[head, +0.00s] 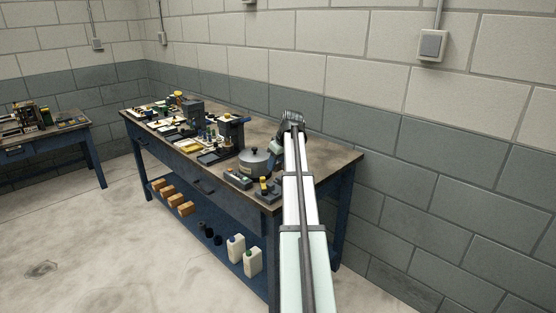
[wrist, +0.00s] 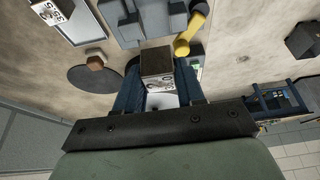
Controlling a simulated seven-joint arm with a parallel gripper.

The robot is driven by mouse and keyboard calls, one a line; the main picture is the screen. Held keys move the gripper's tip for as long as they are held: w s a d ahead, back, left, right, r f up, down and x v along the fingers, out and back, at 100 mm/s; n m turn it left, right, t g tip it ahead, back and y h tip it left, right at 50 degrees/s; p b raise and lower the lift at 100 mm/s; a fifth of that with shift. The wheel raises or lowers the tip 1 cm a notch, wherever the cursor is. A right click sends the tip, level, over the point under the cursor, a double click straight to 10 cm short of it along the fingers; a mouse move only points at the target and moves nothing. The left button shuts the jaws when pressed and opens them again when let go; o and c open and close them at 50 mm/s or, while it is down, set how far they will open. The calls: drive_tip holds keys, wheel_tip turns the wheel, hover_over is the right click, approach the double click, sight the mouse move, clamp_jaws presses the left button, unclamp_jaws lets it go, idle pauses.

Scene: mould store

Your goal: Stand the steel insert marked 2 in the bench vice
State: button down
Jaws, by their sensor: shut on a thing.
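In the wrist view my gripper (wrist: 158,68) is shut on a small block with a brownish steel face (wrist: 156,60) and a white marked label. The block sits between the two dark blue fingers, and its marking is too small to read surely. In the head view my gripper (head: 292,120) is at the far end of my arm, over the right part of the bench; the held block cannot be made out there. A grey blocky device (wrist: 145,20) lies beyond the block in the wrist view, beside a yellow handle (wrist: 190,33). I cannot tell surely whether it is the vice.
The bench (head: 325,160) has bare top at its right end. A round grey pot (head: 256,161) and small yellow-topped items (head: 267,187) stand near the front edge. Tools crowd the left part. Another labelled block (wrist: 52,12) shows in the wrist view. The wall is close behind.

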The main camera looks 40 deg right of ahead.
sight(276, 171)
drive_tip(key=shift+f, duration=2.05)
drive_tip(key=shift+f, duration=0.6)
idle(0.9)
drive_tip(key=shift+r, duration=0.3)
idle(2.0)
drive_tip(key=shift+f, duration=0.25)
idle(0.4)
drive_tip(key=shift+r, duration=0.2)
idle(0.6)
drive_tip(key=shift+c, duration=1)
unclamp_jaws()
